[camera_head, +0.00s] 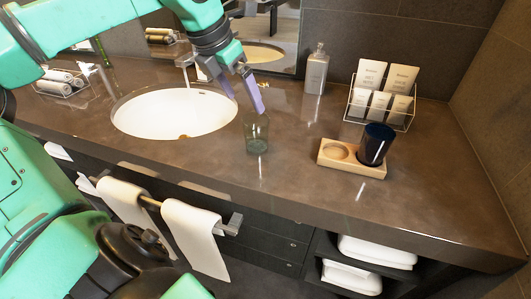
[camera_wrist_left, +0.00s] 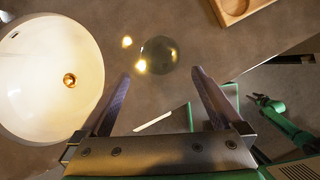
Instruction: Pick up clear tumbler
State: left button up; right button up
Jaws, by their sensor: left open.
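The clear tumbler (camera_head: 257,135) is a greenish see-through glass standing upright on the brown counter, right of the sink. My left gripper (camera_head: 246,101) is open and empty, with its purple fingers pointing down just above and behind the tumbler's rim. In the left wrist view, the tumbler (camera_wrist_left: 158,54) is a dark round shape beyond the open fingertips (camera_wrist_left: 161,76), not between them. A green arm with a dark end, apparently my right gripper (camera_wrist_left: 264,101), is small at the right of that view; its jaws are unclear.
A white sink (camera_head: 175,113) lies left of the tumbler. A wooden tray (camera_head: 340,166) holding a dark blue cup (camera_head: 375,144) stands to the right. A soap bottle (camera_head: 316,70) and a wire rack (camera_head: 398,122) of toiletries stand behind. Towels (camera_head: 195,235) hang below the front edge.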

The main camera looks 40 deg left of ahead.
aim_at(260, 133)
pick_arm(q)
jog(key=p+x, duration=0.2)
jog(key=x, duration=1.1)
jog(key=shift+s+f, duration=0.1)
jog(key=shift+f, duration=0.25)
jog(key=shift+w+f, duration=0.2)
jog(key=shift+f, duration=0.05)
jog(key=c, duration=1.4)
jog(key=shift+o, duration=0.2)
jog(key=shift+r, duration=0.15)
